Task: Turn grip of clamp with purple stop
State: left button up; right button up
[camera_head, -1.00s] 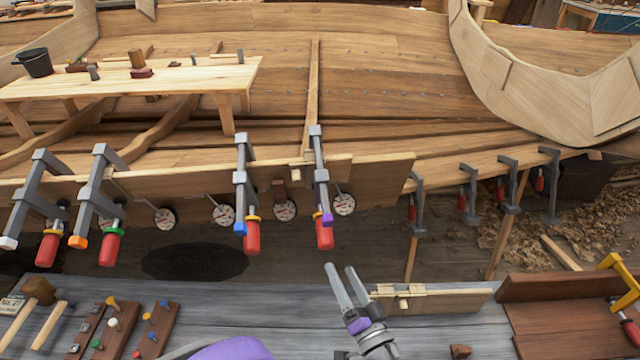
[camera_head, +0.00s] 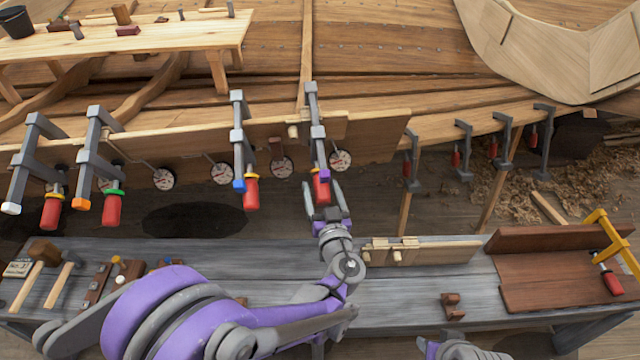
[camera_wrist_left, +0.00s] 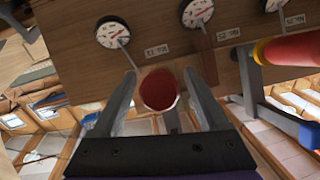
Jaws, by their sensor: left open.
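The clamp with the purple stop (camera_head: 323,175) hangs on the plank edge, its grey bar (camera_head: 315,125) rising above. Its red grip (camera_head: 321,190) points down, partly hidden by my gripper. My left gripper (camera_head: 322,192) is open just below it, with one finger on each side of the grip. In the left wrist view the round red grip end (camera_wrist_left: 160,89) shows between the two open fingers (camera_wrist_left: 161,78). I cannot tell whether either finger touches it. My right gripper is not in view; only a piece of my right arm shows at the bottom.
A clamp with a blue stop (camera_head: 239,186) hangs close on the left; clamps with orange (camera_head: 82,205) and white (camera_head: 11,208) stops are farther left. Dials (camera_head: 340,160) sit along the plank. A grey bench (camera_head: 400,285) holding wooden pieces lies below.

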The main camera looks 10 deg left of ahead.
pick_arm(q)
jog(key=shift+x, duration=0.95)
jog(key=shift+c, duration=0.3)
grip_shut()
